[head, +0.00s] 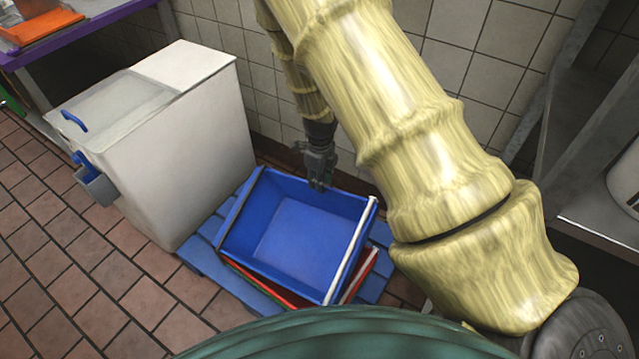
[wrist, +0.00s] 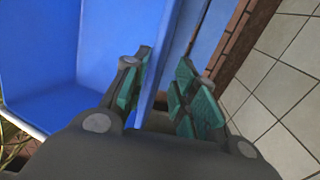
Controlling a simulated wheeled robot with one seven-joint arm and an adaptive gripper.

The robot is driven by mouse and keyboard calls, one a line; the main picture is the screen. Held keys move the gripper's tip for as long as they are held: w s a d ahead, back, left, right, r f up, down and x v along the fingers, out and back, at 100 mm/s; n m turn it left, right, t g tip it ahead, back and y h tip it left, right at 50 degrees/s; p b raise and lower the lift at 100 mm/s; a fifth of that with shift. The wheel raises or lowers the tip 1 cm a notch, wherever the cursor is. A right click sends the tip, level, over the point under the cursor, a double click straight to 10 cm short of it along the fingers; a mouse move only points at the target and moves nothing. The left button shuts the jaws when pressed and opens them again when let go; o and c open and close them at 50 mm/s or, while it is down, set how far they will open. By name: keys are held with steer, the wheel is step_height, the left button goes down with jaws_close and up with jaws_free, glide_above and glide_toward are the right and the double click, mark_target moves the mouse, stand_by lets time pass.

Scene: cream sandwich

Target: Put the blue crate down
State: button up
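The blue crate (head: 297,232) is an open, empty box with a pale strip along its right rim. In the head view it sits on top of a red crate (head: 357,284), slightly askew to it. My gripper (head: 319,172) is at the crate's far rim, pointing down. In the wrist view my gripper (wrist: 163,88) has its teal-padded fingers on either side of the blue wall, one inside the crate and one outside. The fingers stand apart, with a gap seen beside the wall on the outer finger's side. The fingertips' far side is hidden.
A blue pallet (head: 216,272) lies under the stack. A white chest (head: 208,131) stands close on the left. A tiled wall is behind. A grey metal shelf (head: 577,150) is at the right. Brown tiled floor (head: 60,260) is free at the left front.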

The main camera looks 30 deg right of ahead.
step_height(320, 180, up, 10)
steer(key=shift+p, duration=0.35)
stand_by(0.4)
